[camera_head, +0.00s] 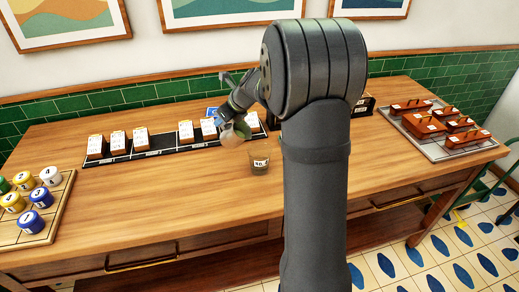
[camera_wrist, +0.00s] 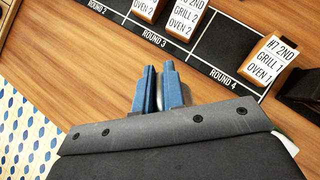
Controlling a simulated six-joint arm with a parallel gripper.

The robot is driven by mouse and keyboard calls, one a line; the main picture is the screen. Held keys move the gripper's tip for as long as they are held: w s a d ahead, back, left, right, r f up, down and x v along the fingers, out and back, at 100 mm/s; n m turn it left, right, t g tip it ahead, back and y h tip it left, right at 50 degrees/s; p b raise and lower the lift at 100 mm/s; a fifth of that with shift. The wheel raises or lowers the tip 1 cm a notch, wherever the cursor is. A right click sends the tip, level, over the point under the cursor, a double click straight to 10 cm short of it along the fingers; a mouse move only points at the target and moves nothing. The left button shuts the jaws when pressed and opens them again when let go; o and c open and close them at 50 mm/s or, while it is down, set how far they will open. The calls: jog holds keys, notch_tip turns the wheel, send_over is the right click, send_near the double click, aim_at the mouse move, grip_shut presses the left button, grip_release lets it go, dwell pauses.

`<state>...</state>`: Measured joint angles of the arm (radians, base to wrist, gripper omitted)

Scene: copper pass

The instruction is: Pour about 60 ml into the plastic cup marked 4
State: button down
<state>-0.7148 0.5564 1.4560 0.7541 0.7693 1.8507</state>
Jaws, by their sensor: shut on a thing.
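A small brownish, see-through cup (camera_head: 259,163) with a white label stands upright on the wooden counter, in the middle of the head view. The label is too small to read surely. My gripper (camera_wrist: 158,92) has its blue fingers shut on a thin grey part in the wrist view. In the head view a pale, rounded vessel (camera_head: 235,133) hangs at my gripper, above and left of the cup. It looks tilted, and my arm hides part of it. I cannot see liquid or how full either one is.
A black rack (camera_head: 150,150) with several ticket blocks runs along the counter behind the cup. A board (camera_head: 55,215) with numbered jars stands at left. A tray (camera_head: 440,150) of reddish-brown lidded boxes stands at right. The front counter left of the cup is clear.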

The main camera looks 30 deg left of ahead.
jog(key=shift+d+r+y, duration=0.35)
jog(key=shift+r+y, duration=0.3)
jog(key=shift+y, duration=0.05)
jog(key=shift+d+r+y, duration=0.35)
jog(key=shift+r+y, duration=0.25)
jog(key=shift+y, duration=0.1)
jog(key=shift+r, duration=0.1)
jog(key=shift+d+r+y, duration=0.25)
jog(key=shift+y, duration=0.15)
jog(key=shift+d+r+y, duration=0.4)
jog(key=shift+r+y, duration=0.15)
jog(key=shift+y, duration=0.15)
jog(key=shift+d+r+y, duration=0.5)
jog(key=shift+y, duration=0.2)
dwell(0.4)
jog(key=shift+d+r+y, duration=0.25)
jog(key=shift+d+y, duration=0.15)
jog(key=shift+d, duration=0.35)
jog(key=shift+s+a, duration=0.1)
jog(key=shift+a, duration=0.3)
jog(key=a+f+h, duration=0.2)
jog(key=h, duration=0.1)
jog(key=shift+a+f, duration=0.15)
jog(key=shift+a, duration=0.1)
jog(key=shift+a+f+h, duration=0.45)
jog(key=shift+f+h, duration=0.35)
jog(key=shift+h, duration=0.15)
jog(key=shift+a+f+h, duration=0.45)
jog(key=shift+f+h, duration=0.35)
jog(key=shift+h, duration=0.15)
